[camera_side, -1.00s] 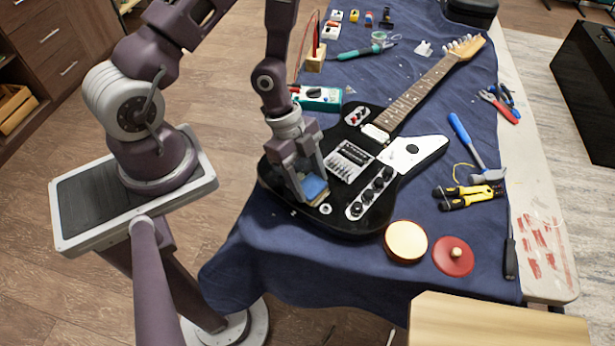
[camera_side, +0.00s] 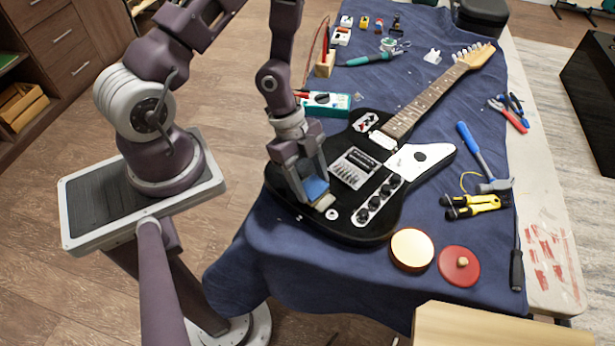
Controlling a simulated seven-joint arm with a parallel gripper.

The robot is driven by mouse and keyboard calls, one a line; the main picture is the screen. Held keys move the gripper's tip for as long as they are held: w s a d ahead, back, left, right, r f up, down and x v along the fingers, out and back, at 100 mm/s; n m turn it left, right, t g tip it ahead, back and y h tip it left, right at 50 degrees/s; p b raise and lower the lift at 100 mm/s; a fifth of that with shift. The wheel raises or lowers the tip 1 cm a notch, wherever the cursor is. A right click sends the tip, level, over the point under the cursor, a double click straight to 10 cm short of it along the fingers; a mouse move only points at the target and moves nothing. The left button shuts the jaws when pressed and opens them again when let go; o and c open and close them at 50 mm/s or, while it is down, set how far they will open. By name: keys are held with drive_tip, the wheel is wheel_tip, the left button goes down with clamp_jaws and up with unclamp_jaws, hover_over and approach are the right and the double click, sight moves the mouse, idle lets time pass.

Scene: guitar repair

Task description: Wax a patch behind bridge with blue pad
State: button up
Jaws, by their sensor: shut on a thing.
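The black electric guitar (camera_side: 345,222) lies face up on the blue cloth, its neck pointing to the upper right. Its silver bridge (camera_side: 353,168) sits on the body, with the row of black knobs to its right. My gripper (camera_side: 312,190) points down over the lower end of the body, just behind the bridge. It is shut on the blue pad (camera_side: 316,188), which has a tan underside. The pad is at the guitar's top; I cannot tell whether it touches. An open round tin of pale wax (camera_side: 412,249) stands near the guitar, with its red lid (camera_side: 459,266) beside it.
A hammer (camera_side: 478,150), yellow-handled tool (camera_side: 472,206), screwdriver (camera_side: 516,262) and red and blue pliers (camera_side: 510,112) lie right of the guitar. A teal meter (camera_side: 326,103) stands near its upper left side. A wooden surface (camera_side: 490,328) fills the bottom right.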

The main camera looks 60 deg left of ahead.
drive_tip(key=shift+w+d, duration=0.2)
drive_tip(key=shift+d, duration=0.5)
drive_tip(key=shift+a, duration=0.15)
drive_tip(key=shift+s+a+f, duration=0.1)
drive_tip(key=shift+s+a, duration=0.15)
drive_tip(key=shift+a, duration=0.35)
drive_tip(key=shift+s+a+f, duration=0.1)
drive_tip(key=shift+s+a, duration=0.1)
drive_tip(key=shift+a, duration=0.4)
drive_tip(key=shift+r, duration=0.1)
wheel_tip(320, 180, up, 7)
drive_tip(key=shift+d+r, duration=0.1)
drive_tip(key=shift+r, duration=0.4)
